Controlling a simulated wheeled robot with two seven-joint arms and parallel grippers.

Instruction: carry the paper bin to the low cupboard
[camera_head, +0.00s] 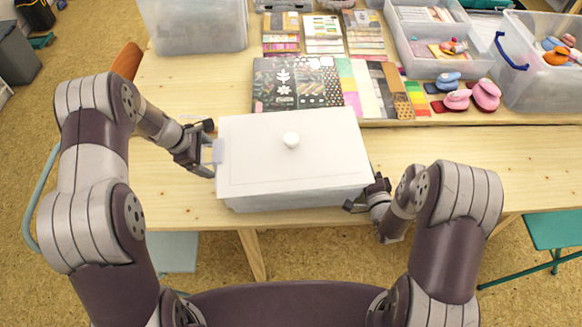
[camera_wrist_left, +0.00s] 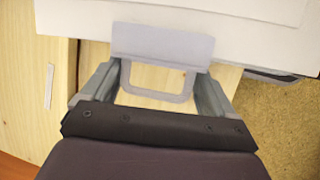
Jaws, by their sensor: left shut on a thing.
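The paper bin (camera_head: 290,165) is a white box with a flat lid and a round knob, level at the front edge of the wooden table. Whether it rests on the table or hangs just above it I cannot tell. My left gripper (camera_head: 212,158) is shut on the grey handle at its left end. In the left wrist view the handle (camera_wrist_left: 160,42) lies between the two fingers. My right gripper (camera_head: 366,198) is at the bin's right end, low by the front corner; its fingers are mostly hidden and their hold is unclear. No low cupboard is recognisable.
Behind the bin lie patterned papers (camera_head: 300,85), colour cards, pink and blue stamps (camera_head: 485,93) and clear plastic boxes (camera_head: 200,25). The table (camera_head: 450,150) is bare to the bin's right. A green stool (camera_head: 555,232) stands at right, and a pale blue seat (camera_head: 172,250) below left.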

